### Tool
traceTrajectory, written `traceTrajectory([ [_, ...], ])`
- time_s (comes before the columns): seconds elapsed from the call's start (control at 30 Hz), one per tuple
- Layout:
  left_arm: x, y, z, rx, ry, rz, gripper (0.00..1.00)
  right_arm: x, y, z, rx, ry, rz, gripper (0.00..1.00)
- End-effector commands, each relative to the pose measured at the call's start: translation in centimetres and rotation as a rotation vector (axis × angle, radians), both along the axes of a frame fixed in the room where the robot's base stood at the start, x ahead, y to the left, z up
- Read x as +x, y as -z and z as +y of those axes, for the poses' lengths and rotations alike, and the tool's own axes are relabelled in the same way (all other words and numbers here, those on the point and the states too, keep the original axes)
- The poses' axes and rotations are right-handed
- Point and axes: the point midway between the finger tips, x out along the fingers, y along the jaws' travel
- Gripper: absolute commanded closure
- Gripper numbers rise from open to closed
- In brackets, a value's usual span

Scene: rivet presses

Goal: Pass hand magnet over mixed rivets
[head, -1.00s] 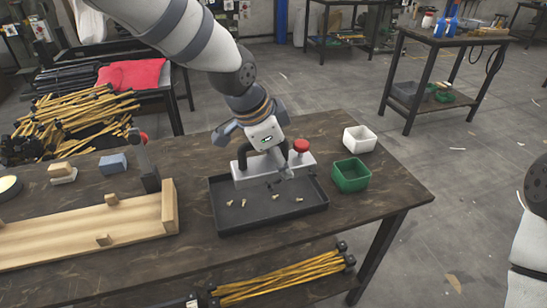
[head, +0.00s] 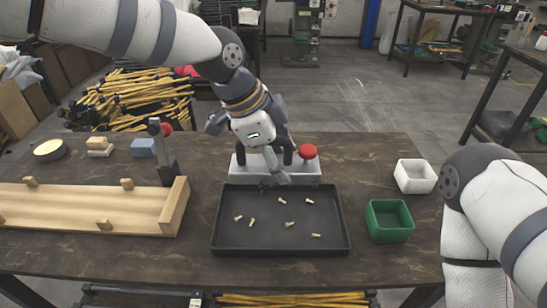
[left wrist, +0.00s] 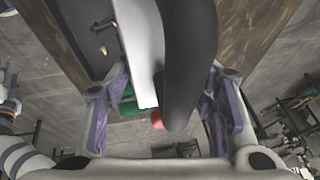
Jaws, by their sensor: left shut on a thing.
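The hand magnet is a pale grey bar (head: 306,172) with a black arched handle and a red knob (head: 308,151). It is at the back edge of a black tray (head: 335,240). My left gripper (head: 268,158) is shut on the handle; the left wrist view shows the black handle (left wrist: 188,65) between its fingers. I cannot tell whether the bar touches the table or tray. Several small brass-coloured rivets (head: 290,224) lie scattered on the tray floor; I cannot tell their kinds apart. My right arm is at the right; its gripper is out of sight.
A green bin (head: 390,230) and a white bin (head: 415,176) stand right of the tray. A wooden fixture (head: 90,212) and an upright grey post with a red knob (head: 164,150) stand left. A blue block (head: 143,147) lies behind the fixture.

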Motion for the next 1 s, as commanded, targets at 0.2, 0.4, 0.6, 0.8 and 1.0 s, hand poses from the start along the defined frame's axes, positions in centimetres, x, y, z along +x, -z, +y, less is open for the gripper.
traceTrajectory([
  [0.2, 0.0, 2.8, 0.0, -0.001, -0.001, 0.006, 0.99, -0.9, 0.9, 0.0, 0.001, -0.001, 0.032, 0.60],
  [0.4, 0.0, 5.9, 0.0, -0.001, -0.001, 0.007, 0.99, -2.0, 2.1, 0.0, 0.000, -0.002, 0.069, 0.60],
  [0.6, 0.0, 8.9, 0.0, 0.000, -0.001, 0.008, 0.99, -3.2, 3.3, 0.0, 0.000, -0.003, 0.107, 0.60],
  [0.8, -2.6, 7.8, 0.0, 0.000, 0.002, -0.012, 0.99, -1.6, 1.7, 0.0, 0.000, -0.003, 0.056, 0.60],
  [1.0, -5.6, 7.9, 0.0, 0.002, 0.003, -0.012, 0.99, -0.4, 0.4, 0.0, 0.000, -0.001, 0.013, 0.60],
])
